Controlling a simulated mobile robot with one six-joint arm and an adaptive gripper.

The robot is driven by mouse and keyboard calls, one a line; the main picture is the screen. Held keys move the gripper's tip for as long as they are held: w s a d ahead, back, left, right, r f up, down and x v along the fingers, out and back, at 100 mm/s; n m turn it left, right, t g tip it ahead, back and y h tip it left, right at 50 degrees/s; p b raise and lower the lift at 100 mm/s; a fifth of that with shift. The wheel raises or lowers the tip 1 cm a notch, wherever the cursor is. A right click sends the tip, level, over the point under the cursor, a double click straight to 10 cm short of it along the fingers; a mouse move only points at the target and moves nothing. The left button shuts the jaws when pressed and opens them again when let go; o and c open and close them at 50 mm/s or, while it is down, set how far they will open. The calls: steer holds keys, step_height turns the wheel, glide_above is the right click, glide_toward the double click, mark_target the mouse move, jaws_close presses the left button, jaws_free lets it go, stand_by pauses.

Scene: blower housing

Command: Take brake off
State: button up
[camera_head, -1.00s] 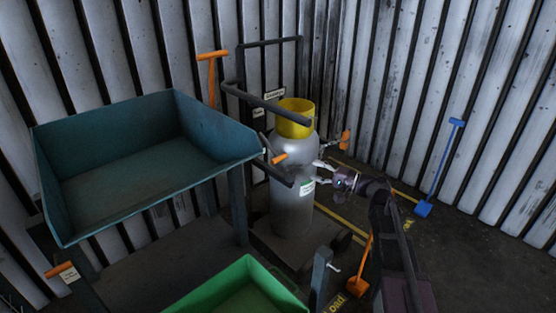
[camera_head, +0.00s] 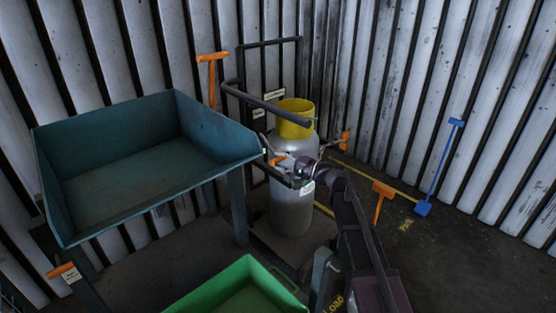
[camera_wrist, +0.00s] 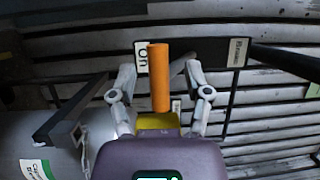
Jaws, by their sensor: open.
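An orange handle (camera_wrist: 159,78), which appears to be the brake lever's grip, stands between my open fingers in the wrist view. Both fingers of my gripper (camera_wrist: 160,88) are spread, one on each side, with gaps to the handle. A label reading "On" (camera_wrist: 141,58) and one that seems to read "Brake" (camera_wrist: 238,52) sit behind it. In the head view the orange handle (camera_head: 278,160) shows beside my gripper (camera_head: 284,166), in front of the gas cylinder. The lever's pivot is hidden.
The gas cylinder (camera_head: 292,210) with a yellow collar (camera_head: 295,118) stands close by on a cart with dark rails (camera_head: 262,101). A blue-green tray (camera_head: 215,135) is left of the handle. A green bin (camera_head: 235,285) is in front. Orange and blue tools (camera_head: 440,165) stand at right.

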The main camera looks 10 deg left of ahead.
steer(key=shift+w+a, duration=0.1)
steer(key=shift+a, duration=0.35)
jaws_close()
